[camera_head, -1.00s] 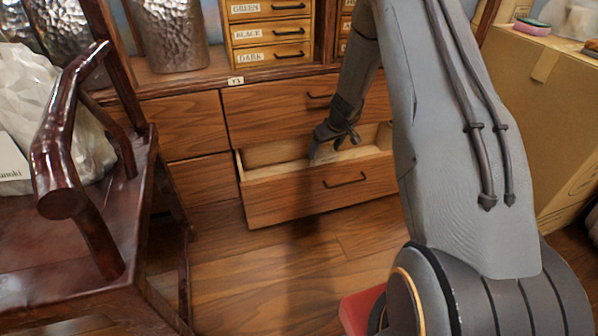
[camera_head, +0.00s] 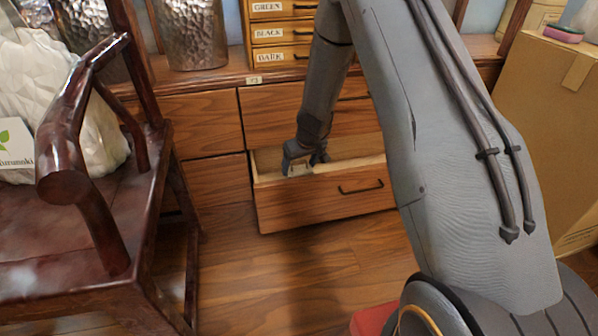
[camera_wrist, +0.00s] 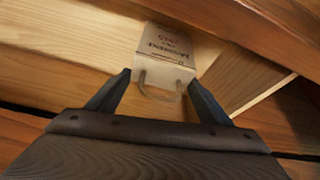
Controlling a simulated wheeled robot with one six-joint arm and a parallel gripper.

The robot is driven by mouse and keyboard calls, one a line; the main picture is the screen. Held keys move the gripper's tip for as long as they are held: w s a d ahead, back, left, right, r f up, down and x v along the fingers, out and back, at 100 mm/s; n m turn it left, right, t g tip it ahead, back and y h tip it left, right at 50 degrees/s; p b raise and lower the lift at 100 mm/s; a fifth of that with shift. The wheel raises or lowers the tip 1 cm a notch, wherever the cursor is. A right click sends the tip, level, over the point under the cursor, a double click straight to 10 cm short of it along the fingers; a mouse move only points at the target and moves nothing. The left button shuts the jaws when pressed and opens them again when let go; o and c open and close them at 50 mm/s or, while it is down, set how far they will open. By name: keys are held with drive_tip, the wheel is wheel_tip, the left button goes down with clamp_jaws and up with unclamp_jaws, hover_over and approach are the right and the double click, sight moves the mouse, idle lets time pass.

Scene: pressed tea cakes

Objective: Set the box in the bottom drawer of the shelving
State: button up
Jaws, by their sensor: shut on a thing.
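The box (camera_wrist: 165,45) is small and pale, with dark print and a thin looped handle at its near end in the wrist view. My gripper (camera_wrist: 158,82) is shut on it, with a finger on either side of its near end. In the head view, my gripper (camera_head: 305,164) points down into the open bottom drawer (camera_head: 330,198), near its left end. Only a pale bit of the box shows there below the fingers. I cannot tell whether the box touches the drawer floor.
A closed drawer (camera_head: 275,117) sits just above the open one. A dark wooden chair (camera_head: 85,215) with a white bag (camera_head: 100,150) stands at the left. A large cardboard box (camera_head: 545,120) stands at the right. The floor (camera_head: 270,270) before the drawer is clear.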

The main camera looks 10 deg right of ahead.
drive_tip(key=shift+f+b, duration=0.55)
drive_tip(key=shift+f, duration=0.4)
drive_tip(key=o, duration=1.4)
drive_tip(key=shift+o, duration=0.2)
